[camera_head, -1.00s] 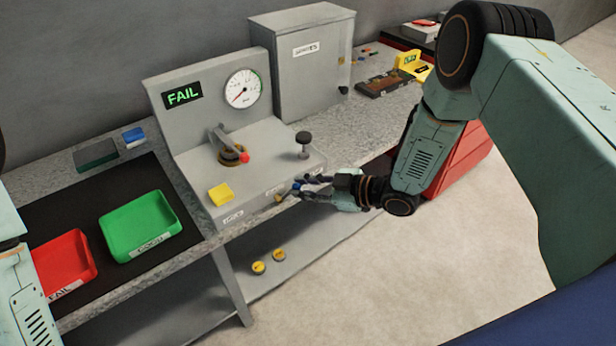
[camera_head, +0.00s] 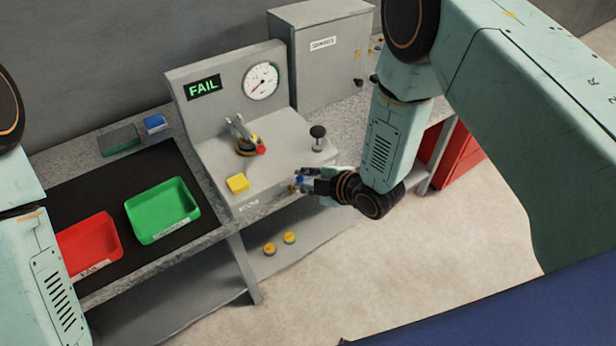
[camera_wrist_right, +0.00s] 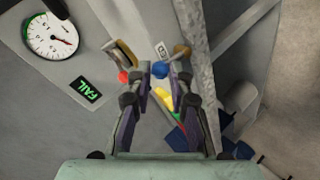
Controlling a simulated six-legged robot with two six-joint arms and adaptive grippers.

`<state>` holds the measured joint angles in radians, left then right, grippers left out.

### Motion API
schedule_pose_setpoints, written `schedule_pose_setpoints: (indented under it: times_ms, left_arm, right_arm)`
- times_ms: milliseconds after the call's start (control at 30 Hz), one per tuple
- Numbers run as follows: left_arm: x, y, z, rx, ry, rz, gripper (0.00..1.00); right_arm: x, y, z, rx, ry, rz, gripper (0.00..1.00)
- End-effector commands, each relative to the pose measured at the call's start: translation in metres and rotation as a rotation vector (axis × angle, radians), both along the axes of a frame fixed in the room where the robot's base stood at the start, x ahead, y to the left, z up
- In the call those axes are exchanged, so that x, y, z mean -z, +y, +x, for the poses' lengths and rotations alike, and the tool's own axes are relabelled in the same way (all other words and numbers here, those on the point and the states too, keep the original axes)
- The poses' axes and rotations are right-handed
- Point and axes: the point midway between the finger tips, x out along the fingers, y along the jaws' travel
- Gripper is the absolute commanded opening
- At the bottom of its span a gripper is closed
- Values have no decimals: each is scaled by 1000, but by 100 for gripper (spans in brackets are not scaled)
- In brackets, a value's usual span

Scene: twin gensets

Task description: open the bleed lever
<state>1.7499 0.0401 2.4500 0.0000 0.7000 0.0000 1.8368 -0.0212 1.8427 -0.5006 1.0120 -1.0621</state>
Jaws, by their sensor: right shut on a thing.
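The bleed lever (camera_head: 299,179) is a small blue-tipped handle at the front face of the grey test stand (camera_head: 215,158). Its blue ball end (camera_wrist_right: 160,70) shows between the fingertips in the right wrist view, beside a brass-coloured fitting (camera_wrist_right: 181,50). My right gripper (camera_head: 302,181) is shut on the lever, and its fingers hide much of it in the head view. The stand's display (camera_head: 203,87) reads FAIL, and the gauge (camera_head: 262,81) is beside it. My left arm shows at the left edge; its gripper is out of view.
A red-tipped clamp lever (camera_head: 262,149), a black knob (camera_head: 318,132) and a yellow block (camera_head: 237,183) are on the stand. Green (camera_head: 163,210) and red (camera_head: 90,246) trays lie at left. A grey cabinet (camera_head: 325,60) stands behind.

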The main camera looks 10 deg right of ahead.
Motion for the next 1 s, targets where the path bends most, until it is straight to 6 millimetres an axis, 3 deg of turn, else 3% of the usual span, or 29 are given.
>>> schedule_pose_setpoints:
  times_ms: [500,533,600,767,1000]
  left_arm:
    - [-1,0,0,0,0,0,0]
    - [-1,0,0,0,0,0,0]
    - [-1,0,0,0,0,0,0]
    - [-1,0,0,0,0,0,0]
    - [-1,0,0,0,0,0,0]
  right_arm:
    - [0,2,-1,-2,-6,-17,0]
    - [0,2,-1,-2,-6,-17,22]
    - [0,2,-1,-2,-6,-16,28]
    - [0,1,0,-2,-6,-16,42]
    - [0,1,0,-1,-6,-15,43]
